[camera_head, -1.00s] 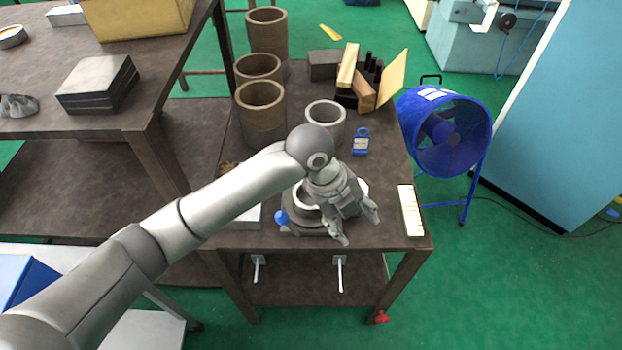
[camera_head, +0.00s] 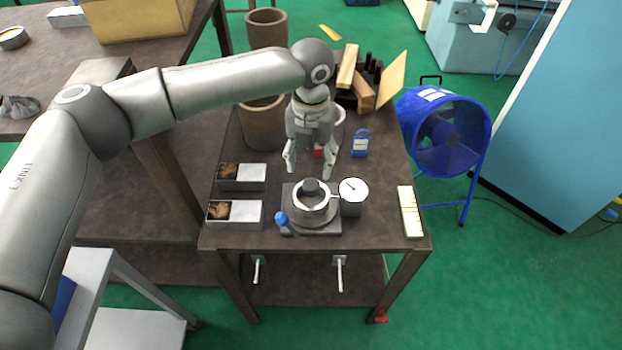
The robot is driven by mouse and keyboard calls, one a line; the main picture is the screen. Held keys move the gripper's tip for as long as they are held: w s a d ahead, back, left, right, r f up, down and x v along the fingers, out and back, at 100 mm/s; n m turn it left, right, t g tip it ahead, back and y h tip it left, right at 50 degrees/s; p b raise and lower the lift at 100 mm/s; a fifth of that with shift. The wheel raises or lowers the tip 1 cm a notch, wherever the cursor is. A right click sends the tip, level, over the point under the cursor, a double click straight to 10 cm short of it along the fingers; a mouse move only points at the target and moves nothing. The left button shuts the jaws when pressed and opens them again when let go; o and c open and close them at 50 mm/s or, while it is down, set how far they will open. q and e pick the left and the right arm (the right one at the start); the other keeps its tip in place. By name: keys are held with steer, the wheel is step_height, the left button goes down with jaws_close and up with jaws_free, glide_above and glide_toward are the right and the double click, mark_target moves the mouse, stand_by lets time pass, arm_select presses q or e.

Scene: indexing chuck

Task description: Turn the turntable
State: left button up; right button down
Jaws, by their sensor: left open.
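The turntable (camera_head: 313,213) is a round grey chuck with a pale ring on top, on a dark square base near the table's front. A dark knob (camera_head: 310,186) shows at the ring's back edge. A blue ball handle (camera_head: 282,218) sticks out at its front left. A round white dial gauge (camera_head: 353,190) stands at its right. My left gripper (camera_head: 309,170) is open and empty, pointing down, behind the turntable and apart from it in the picture. My right gripper is not in view.
Two trays (camera_head: 243,177) with brown contents lie left of the turntable. A blue padlock-like item (camera_head: 361,143) and a white strip (camera_head: 409,211) lie at the right. Tall brown cylinders (camera_head: 264,125) and wooden blocks (camera_head: 347,66) stand behind. A blue fan (camera_head: 444,135) stands beside the table.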

mark_target(311, 184)
arm_select(q)
step_height(311, 184, down, 8)
steer(key=shift+r+p, duration=0.2)
steer(key=shift+p, duration=0.35)
steer(key=shift+c, duration=0.4)
steer(key=c, duration=0.9)
